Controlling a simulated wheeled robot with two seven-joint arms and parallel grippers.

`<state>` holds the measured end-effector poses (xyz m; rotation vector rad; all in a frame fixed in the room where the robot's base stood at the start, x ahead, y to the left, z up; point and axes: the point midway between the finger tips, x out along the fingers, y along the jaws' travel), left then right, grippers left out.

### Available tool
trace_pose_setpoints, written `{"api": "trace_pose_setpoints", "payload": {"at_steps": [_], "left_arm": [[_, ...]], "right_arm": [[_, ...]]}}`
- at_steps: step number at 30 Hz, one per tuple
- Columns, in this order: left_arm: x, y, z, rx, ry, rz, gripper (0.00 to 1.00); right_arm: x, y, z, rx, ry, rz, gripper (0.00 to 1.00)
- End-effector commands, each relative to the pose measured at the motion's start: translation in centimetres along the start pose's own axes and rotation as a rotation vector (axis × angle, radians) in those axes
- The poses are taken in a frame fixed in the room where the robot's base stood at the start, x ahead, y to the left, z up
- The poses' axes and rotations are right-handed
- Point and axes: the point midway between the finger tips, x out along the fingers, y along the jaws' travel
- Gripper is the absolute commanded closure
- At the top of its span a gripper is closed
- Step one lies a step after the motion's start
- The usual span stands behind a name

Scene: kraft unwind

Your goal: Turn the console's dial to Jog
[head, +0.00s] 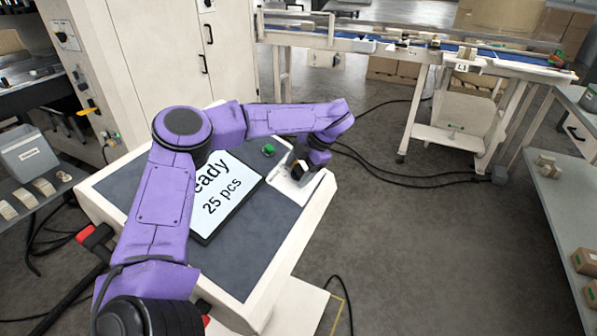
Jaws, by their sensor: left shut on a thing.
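The console (250,262) has a dark sloped top with a white frame. Its screen (232,192) reads "eady" and "25 pcs", with the first letter covered by my arm. A white panel (286,190) is at the console's right end. My purple left arm reaches over the console, and my left gripper (301,172) points down at this panel. The gripper is shut on the dial there. The dial is mostly hidden by the gripper, and I cannot read its marks or its setting. My right gripper is not in view.
A green button (268,150) is near the screen's upper right corner. Beige cabinets (180,45) stand behind the console. A conveyor (400,48) with a blue belt crosses the back. A side table (570,200) with boxes is at right. Open floor lies between, with black cables.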

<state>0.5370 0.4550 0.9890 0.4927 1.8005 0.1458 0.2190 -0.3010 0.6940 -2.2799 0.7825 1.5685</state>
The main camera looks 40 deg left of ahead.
Motion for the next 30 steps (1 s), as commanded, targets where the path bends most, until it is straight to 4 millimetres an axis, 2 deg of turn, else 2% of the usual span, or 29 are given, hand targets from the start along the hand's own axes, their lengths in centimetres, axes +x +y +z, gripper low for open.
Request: {"api": "trace_pose_setpoints", "payload": {"at_steps": [15, 30], "left_arm": [[0.1, -0.3, 0.1, -0.399, -0.003, -0.034, 0.62], [-0.1, -0.4, 0.1, -0.538, -0.002, -0.047, 0.62]], "right_arm": [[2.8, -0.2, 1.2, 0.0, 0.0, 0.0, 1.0], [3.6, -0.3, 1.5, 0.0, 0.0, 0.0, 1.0]]}}
